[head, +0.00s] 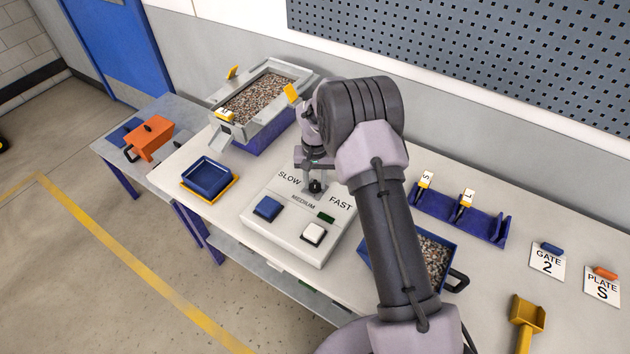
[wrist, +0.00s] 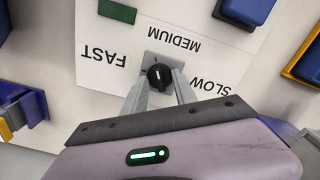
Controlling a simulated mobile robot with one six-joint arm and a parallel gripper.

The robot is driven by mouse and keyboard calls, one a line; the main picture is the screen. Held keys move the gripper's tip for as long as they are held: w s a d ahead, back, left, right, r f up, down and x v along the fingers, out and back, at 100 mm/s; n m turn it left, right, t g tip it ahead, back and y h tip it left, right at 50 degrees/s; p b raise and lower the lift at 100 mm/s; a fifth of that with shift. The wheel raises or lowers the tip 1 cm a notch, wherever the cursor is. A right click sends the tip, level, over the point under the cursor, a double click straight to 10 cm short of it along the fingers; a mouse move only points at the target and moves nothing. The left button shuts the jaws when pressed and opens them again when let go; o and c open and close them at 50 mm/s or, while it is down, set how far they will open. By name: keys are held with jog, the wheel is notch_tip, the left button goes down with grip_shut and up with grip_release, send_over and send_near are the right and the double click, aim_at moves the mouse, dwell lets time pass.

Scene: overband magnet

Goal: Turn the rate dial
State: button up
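The rate dial (wrist: 160,77) is a small round black knob with a white mark, on a grey plate on the light control box (head: 287,225). SLOW, MEDIUM and FAST are printed around it. In the wrist view its white mark points up the picture, roughly toward MEDIUM. The dial also shows in the head view (head: 316,187), at the fingertips. My gripper (wrist: 161,82) has one finger on each side of the dial, and both look to be against it. The fingers hide parts of the plate.
A blue button (head: 267,208), a white button (head: 313,234) and a dark green window (head: 326,218) are on the same box. A blue tray (head: 207,172) stands left, a gravel-filled feeder (head: 303,72) behind. A blue rack (head: 490,227) stands right.

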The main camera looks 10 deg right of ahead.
aim_at(315, 184)
notch_tip(315, 184, up, 17)
jog(key=p, duration=0.4)
jog(key=shift+r, duration=0.2)
